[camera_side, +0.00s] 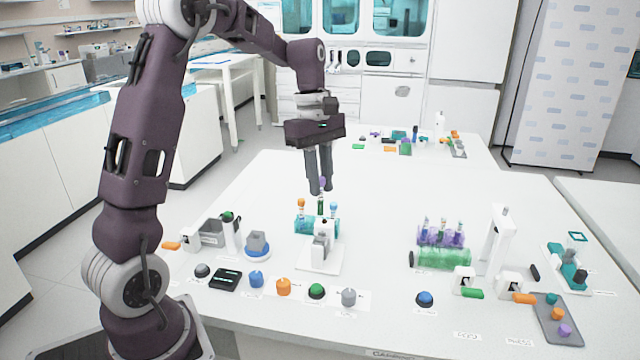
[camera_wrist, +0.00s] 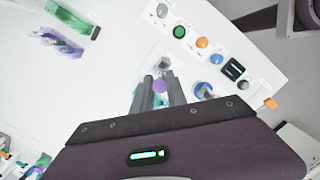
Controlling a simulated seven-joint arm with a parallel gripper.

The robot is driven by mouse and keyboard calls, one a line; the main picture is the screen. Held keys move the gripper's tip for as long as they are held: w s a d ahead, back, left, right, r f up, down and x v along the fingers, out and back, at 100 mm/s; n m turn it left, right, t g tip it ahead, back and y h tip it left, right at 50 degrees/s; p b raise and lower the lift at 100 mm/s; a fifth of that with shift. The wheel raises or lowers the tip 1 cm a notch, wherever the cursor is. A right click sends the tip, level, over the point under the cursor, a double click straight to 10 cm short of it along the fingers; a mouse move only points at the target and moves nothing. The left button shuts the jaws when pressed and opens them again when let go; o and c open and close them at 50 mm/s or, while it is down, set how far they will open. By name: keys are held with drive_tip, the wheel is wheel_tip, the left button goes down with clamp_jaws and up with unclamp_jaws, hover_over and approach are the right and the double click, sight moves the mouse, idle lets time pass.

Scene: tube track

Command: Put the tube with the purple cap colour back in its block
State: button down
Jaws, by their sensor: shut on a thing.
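My gripper (camera_side: 321,188) is shut on a tube with a purple cap (camera_side: 322,181). The cap also shows between the fingertips in the wrist view (camera_wrist: 159,87); the fingers hide most of the tube. In the side view my gripper is above a teal block (camera_side: 303,226) that bears tubes with orange (camera_side: 301,203) and blue (camera_side: 334,206) caps and a dark green tube shape between them. Whether that shape belongs to the held tube is unclear. A purple block (camera_side: 429,238) with several upright tubes stands to the right; it also shows in the wrist view (camera_wrist: 62,48).
A green cylinder (camera_side: 443,259) lies in front of the purple block. A white stand (camera_side: 321,252) is just before the teal block. Several coloured knobs (camera_side: 283,286) line the front, and a tall white device (camera_side: 497,238) stands right. The table between the two blocks is clear.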

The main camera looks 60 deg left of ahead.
drive_tip(key=w+a+f, duration=0.5)
drive_tip(key=a+f, duration=0.2)
drive_tip(key=a, duration=0.2)
drive_tip(key=shift+a, duration=0.15)
drive_tip(key=shift+f, duration=0.7)
idle(0.8)
drive_tip(key=shift+f, duration=0.4)
drive_tip(key=shift+f, duration=0.4)
drive_tip(key=shift+f, duration=0.25)
drive_tip(key=c, duration=1.3)
unclamp_jaws()
drive_tip(key=shift+o, duration=0.2)
